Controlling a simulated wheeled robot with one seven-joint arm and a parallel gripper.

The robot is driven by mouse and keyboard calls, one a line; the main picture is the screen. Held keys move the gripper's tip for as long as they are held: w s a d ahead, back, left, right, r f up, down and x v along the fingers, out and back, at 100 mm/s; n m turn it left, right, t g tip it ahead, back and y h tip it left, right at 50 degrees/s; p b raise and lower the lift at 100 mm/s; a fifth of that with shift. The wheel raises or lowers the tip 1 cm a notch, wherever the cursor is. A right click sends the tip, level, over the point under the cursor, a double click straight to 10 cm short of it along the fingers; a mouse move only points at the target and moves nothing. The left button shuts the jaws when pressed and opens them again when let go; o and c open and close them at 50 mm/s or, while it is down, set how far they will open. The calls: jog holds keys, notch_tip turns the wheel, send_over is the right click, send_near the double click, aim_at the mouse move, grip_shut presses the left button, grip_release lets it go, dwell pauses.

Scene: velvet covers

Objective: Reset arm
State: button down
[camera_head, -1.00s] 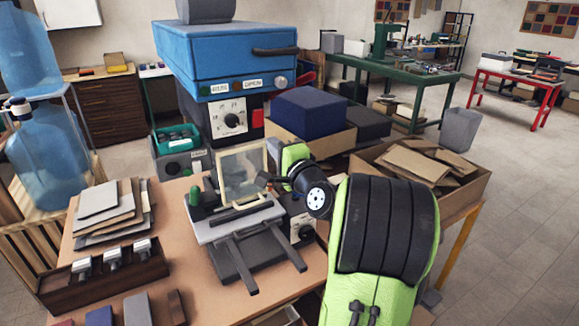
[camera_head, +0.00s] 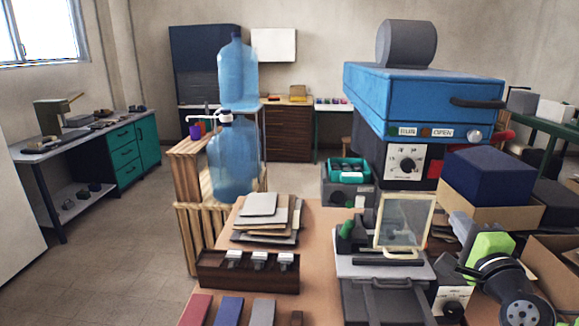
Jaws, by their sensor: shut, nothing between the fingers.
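My gripper (camera_head: 464,270) is at the lower right, small and dark, at the end of my green and black arm. It is shut, and nothing shows in it. It is to the right of the upright framed clear panel (camera_head: 404,222) of a small bench press (camera_head: 384,268), with a gap between them in the picture. My green wrist link and a round black joint are beside it, and the lower right edge cuts off the rest of my arm.
A large blue machine (camera_head: 420,92) stands behind the press, and a dark blue block (camera_head: 488,178) lies to the right. A wooden tray (camera_head: 222,276) of stamps and a stack of sheets (camera_head: 262,212) lie left on the table. Blue water bottles (camera_head: 234,160) stand beyond. Open floor (camera_head: 120,270) is at left.

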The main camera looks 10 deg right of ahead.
jog(key=s+a+f+n+g+y+p, duration=0.1)
jog(key=a+f+n+g+y+p, duration=0.2)
jog(key=a+n, duration=0.65)
jog(key=s+a+f+n+g+y+p, duration=0.1)
jog(key=a+n+g+y, duration=0.35)
jog(key=a, duration=0.95)
jog(key=s+a+f+n+g+h+p, duration=0.2)
jog(key=s+n+g, duration=0.3)
jog(key=s, duration=1.1)
jog(key=shift+s+a+f+n, duration=0.15)
jog(key=shift+a+f+n, duration=0.2)
jog(key=shift+a+n, duration=0.5)
